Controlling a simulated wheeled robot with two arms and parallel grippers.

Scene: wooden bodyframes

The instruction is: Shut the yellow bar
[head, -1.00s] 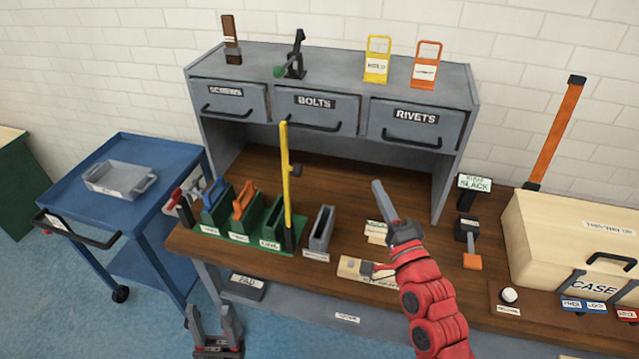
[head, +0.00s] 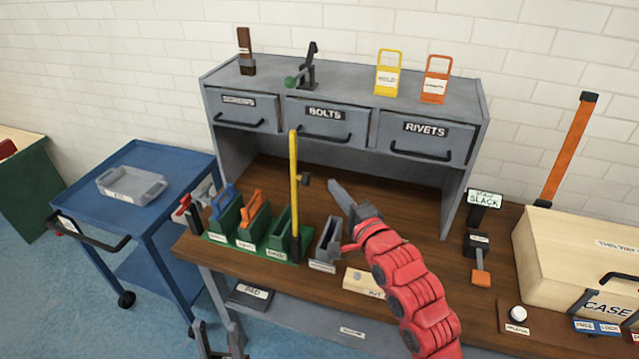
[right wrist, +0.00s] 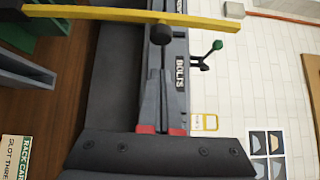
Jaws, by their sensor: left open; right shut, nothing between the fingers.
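The yellow bar (head: 294,185) stands upright at the right end of the green rack (head: 230,245), with a black knob on its side. It also crosses the top of the right wrist view (right wrist: 90,14), with the knob (right wrist: 160,34) hanging off it. My right gripper (head: 333,184) is shut and empty, just right of the bar near knob height. In the right wrist view its fingertips (right wrist: 163,72) point toward the knob; I cannot tell whether they touch. My left gripper (head: 220,332) is open and empty, low in front of the bench, left of and below the bar.
The rack holds a blue-handled (head: 223,203) and an orange-handled (head: 253,207) piece in its slots. A grey holder (head: 327,243) stands close to the right of the bar. The drawer cabinet (head: 345,95) is behind. A wooden case (head: 575,260) sits at far right.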

